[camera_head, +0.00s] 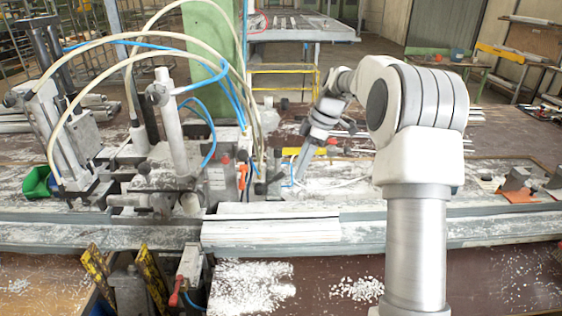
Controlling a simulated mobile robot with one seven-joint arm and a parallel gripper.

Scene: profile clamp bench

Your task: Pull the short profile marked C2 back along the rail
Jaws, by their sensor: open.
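A short white profile (270,231) lies lengthwise on the rail (370,233), left of the middle of the picture. No C2 mark can be read on it at this size. My arm reaches in from the right, and my gripper (301,177) points down behind the rail, above and beyond the right part of the profile. It is open and apart from the profile. The gap between its fingers is too small to make out.
Clamp machinery with cylinders (172,125) and looping hoses stands at the left, by the profile's left end. A green bin (38,182) is at the far left. An orange plate (516,194) lies at the right. The rail right of the profile looks clear.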

